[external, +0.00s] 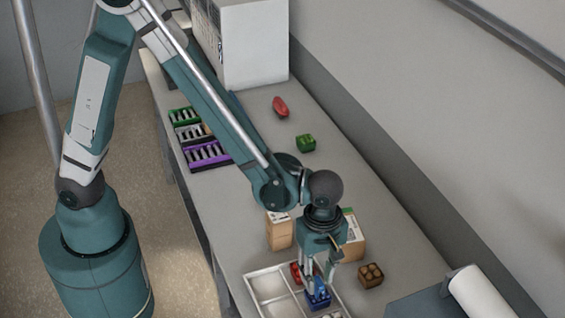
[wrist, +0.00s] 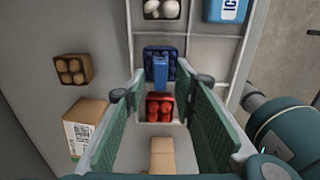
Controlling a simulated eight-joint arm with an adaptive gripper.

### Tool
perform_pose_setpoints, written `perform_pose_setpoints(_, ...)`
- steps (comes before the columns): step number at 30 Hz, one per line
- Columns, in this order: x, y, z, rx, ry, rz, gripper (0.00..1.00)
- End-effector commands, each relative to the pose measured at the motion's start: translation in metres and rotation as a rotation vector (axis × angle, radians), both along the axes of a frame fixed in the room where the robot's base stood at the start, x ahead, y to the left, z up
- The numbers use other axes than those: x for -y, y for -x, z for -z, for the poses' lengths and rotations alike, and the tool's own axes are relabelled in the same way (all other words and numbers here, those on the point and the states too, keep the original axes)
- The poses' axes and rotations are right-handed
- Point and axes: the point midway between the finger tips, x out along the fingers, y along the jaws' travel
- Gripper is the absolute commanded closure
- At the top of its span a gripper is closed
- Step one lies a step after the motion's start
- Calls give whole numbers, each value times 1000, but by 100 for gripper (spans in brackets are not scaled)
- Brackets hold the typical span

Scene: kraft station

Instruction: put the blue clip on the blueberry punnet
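The dark blue blueberry punnet (wrist: 147,52) sits in a compartment of the white divided tray (wrist: 207,37); it also shows in the external view (external: 317,302). The lighter blue clip (wrist: 160,72) appears upright at the punnet's near side, overlapping it in the wrist view. Whether it grips the rim I cannot tell. My gripper (wrist: 161,78) is over the punnet, its green fingers spread on either side of the clip with a visible gap to each. In the external view my gripper (external: 320,275) points down at the punnet and partly hides it.
A punnet of white items (wrist: 162,9) and a blue ICE box (wrist: 227,9) are also in the tray. A brown punnet (wrist: 73,69) and cardboard boxes (external: 279,232) stand nearby. Clip racks (external: 206,155) are farther back.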

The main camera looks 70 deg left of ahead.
Motion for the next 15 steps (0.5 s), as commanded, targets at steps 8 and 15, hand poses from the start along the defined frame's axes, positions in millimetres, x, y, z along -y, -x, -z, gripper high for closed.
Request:
perform_pose_setpoints(8, 0, 1, -30, 0, 0, 0, 72)
perform_pose_setpoints(15, 0, 0, -57, 0, 0, 0, 72)
